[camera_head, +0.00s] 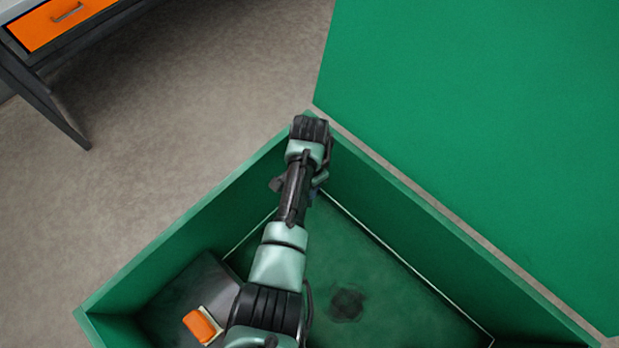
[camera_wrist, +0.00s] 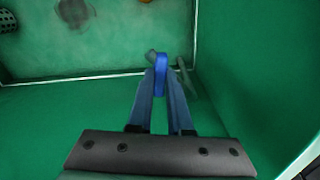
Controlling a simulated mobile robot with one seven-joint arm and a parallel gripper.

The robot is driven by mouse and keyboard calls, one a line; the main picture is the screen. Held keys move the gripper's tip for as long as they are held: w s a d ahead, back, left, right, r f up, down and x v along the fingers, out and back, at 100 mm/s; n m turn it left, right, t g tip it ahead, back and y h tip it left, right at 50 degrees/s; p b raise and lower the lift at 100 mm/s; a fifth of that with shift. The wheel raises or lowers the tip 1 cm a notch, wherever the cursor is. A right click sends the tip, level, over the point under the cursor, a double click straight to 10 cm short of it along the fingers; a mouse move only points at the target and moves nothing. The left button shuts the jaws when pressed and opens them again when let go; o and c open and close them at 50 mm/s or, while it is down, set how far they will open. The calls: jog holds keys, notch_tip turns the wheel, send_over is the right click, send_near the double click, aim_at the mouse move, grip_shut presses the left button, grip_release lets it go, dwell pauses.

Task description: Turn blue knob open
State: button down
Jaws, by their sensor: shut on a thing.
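The blue knob (camera_wrist: 160,76) is a narrow upright blue piece near the middle of the wrist view. A grey fitting (camera_wrist: 186,78) shows beside and behind it, close to the green wall. My gripper (camera_wrist: 160,88) has its two bluish fingers on either side of the knob, shut on it. The fingers hide part of the knob's sides. In the head view my arm reaches to the far corner of a green open box and hides most of the knob's surroundings.
The green box (camera_head: 190,237) has tall walls close around my arm. A dark round patch (camera_head: 346,304) marks its floor, also in the wrist view (camera_wrist: 75,12). An orange object (camera_head: 202,325) lies at lower left. A desk with an orange drawer (camera_head: 62,22) stands far left.

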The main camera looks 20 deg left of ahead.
jog(key=shift+n, duration=1)
jog(key=c, duration=0.8)
grip_release()
jog(key=shift+c, duration=0.2)
jog(key=shift+r, duration=0.1)
notch_tip(320, 180, up, 13)
jog(key=p, duration=0.2)
jog(key=shift+p, duration=0.3)
